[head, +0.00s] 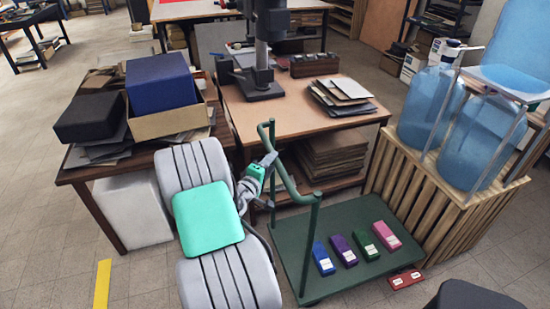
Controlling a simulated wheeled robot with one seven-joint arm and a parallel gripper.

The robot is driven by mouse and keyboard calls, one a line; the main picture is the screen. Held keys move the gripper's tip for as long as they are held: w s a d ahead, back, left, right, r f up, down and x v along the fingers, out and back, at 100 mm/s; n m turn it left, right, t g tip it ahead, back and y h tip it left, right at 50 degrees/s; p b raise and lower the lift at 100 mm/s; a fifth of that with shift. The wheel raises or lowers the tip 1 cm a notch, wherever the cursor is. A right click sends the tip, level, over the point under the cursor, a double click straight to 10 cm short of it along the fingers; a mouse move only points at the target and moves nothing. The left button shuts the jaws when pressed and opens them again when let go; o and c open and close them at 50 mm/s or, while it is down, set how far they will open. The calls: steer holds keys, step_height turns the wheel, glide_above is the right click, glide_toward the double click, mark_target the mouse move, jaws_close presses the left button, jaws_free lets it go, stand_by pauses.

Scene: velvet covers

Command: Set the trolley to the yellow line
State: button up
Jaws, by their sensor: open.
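The trolley (300,240) is a dark green flat deck with a raised tubular handle (287,178) on its left side. Blue (323,258), purple (342,250), green (365,246) and pink (386,235) packs lie in a row on its deck. The yellow line (102,285) is a short strip on the floor at the lower left, well left of the trolley. My gripper (270,160) is open by the left part of the handle. I cannot tell whether the bar is between its fingers. My arm hides the floor between the line and the trolley.
A red pack (406,279) lies on the floor by the deck's right front corner. A slatted crate (440,190) with blue water bottles (430,108) stands close on the right. A workbench (310,105) is behind; a loaded table (85,172) is at left. Floor around the line looks clear.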

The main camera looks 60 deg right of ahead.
steer(key=d, duration=0.4)
steer(key=shift+f, duration=0.25)
steer(key=shift+a, duration=0.1)
jaws_close()
stand_by(1.0)
